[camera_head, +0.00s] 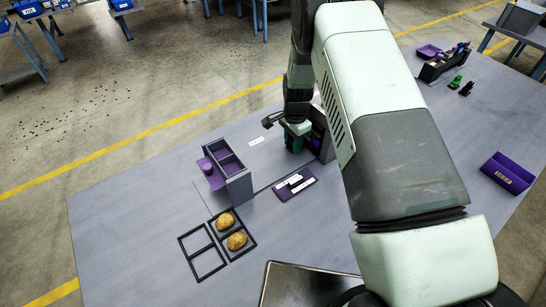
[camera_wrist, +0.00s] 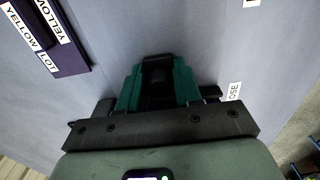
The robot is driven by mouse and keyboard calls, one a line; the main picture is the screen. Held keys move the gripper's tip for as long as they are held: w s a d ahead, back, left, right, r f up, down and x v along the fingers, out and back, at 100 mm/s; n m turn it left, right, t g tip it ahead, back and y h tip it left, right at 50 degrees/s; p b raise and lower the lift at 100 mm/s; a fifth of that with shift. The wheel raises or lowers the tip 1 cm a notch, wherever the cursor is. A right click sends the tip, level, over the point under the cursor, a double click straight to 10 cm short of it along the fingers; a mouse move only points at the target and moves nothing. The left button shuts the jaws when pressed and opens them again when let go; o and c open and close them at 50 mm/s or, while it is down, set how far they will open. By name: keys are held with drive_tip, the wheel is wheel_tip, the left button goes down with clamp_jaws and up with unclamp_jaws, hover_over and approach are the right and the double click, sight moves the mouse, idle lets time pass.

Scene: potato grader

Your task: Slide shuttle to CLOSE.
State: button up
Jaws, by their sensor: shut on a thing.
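My gripper (camera_head: 292,145) points down at the grey table, left of my arm's lower links. In the wrist view its teal fingers (camera_wrist: 158,88) are closed around a small dark piece (camera_wrist: 157,73), which looks like the shuttle's handle. The rest of the shuttle is hidden. Another white label (camera_head: 256,141) lies left of my gripper in the head view.
A grey stand with purple compartments (camera_head: 238,186) is left of my gripper. A dark purple plate with "YELLOW LOT" labels (camera_wrist: 72,62) lies nearby. A purple bin (camera_head: 508,173) stands far right.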

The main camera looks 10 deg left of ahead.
drive_tip(key=o, duration=0.5)
drive_tip(key=shift+o, duration=0.2)
drive_tip(key=shift+r, duration=0.1)
drive_tip(key=shift+w+d+r, duration=0.1)
drive_tip(key=shift+r, duration=1.95)
drive_tip(key=shift+w+d+r, duration=0.1)
drive_tip(key=shift+r, duration=1.9)
drive_tip(key=shift+s+a, duration=0.1)
drive_tip(key=shift+a+f, duration=0.1)
